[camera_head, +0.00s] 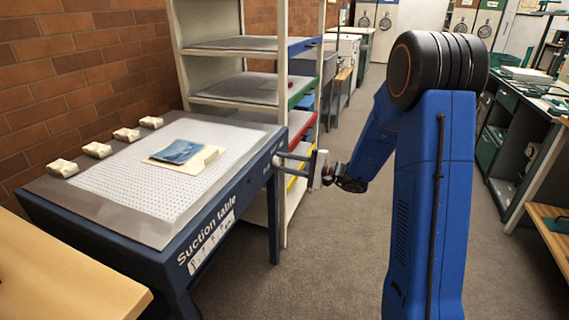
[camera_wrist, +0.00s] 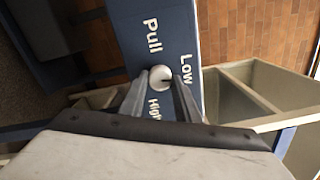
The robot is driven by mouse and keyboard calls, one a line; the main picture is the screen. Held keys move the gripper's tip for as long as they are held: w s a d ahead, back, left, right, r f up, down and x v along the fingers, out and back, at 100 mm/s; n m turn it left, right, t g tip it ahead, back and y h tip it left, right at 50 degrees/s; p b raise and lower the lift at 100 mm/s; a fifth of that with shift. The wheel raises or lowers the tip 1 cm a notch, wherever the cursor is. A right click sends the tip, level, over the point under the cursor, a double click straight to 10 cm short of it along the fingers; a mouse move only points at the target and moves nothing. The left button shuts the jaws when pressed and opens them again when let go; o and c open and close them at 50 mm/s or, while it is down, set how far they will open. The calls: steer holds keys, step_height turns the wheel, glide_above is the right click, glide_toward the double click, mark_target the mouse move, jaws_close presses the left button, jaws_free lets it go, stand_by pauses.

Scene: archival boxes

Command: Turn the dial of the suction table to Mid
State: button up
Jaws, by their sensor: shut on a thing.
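The suction table (camera_head: 95,228) stands at the left in the head view, a dark blue frame with a perforated light top and its name on the front side. My gripper (camera_head: 279,163) reaches its front side near the right end. In the wrist view, the round white dial (camera_wrist: 160,74) sits on a blue panel (camera_wrist: 150,12) between the two fingertips of my gripper (camera_wrist: 159,82), which is shut on it. The words Pull, Low and High show around the dial. No Mid label is readable, and the dial's pointer is too small to tell.
A blue sheet (camera_head: 178,151) on a cream board lies on the table top, with several cream blocks (camera_head: 97,149) along its back edge. A shelf unit (camera_head: 240,88) stands close behind the table's right end. A wooden tabletop (camera_head: 65,275) is near left. Grey floor (camera_head: 325,255) is open at centre.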

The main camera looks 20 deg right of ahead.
steer(key=m, duration=0.4)
steer(key=shift+f, duration=0.1)
steer(key=m, duration=0.5)
steer(key=shift+s+m, duration=0.1)
steer(key=shift+m, duration=0.2)
stand_by(0.4)
steer(key=o, duration=1)
steer(key=shift+o, duration=0.2)
steer(key=v, duration=1.7)
steer(key=shift+d, duration=0.15)
steer(key=shift+s, duration=0.1)
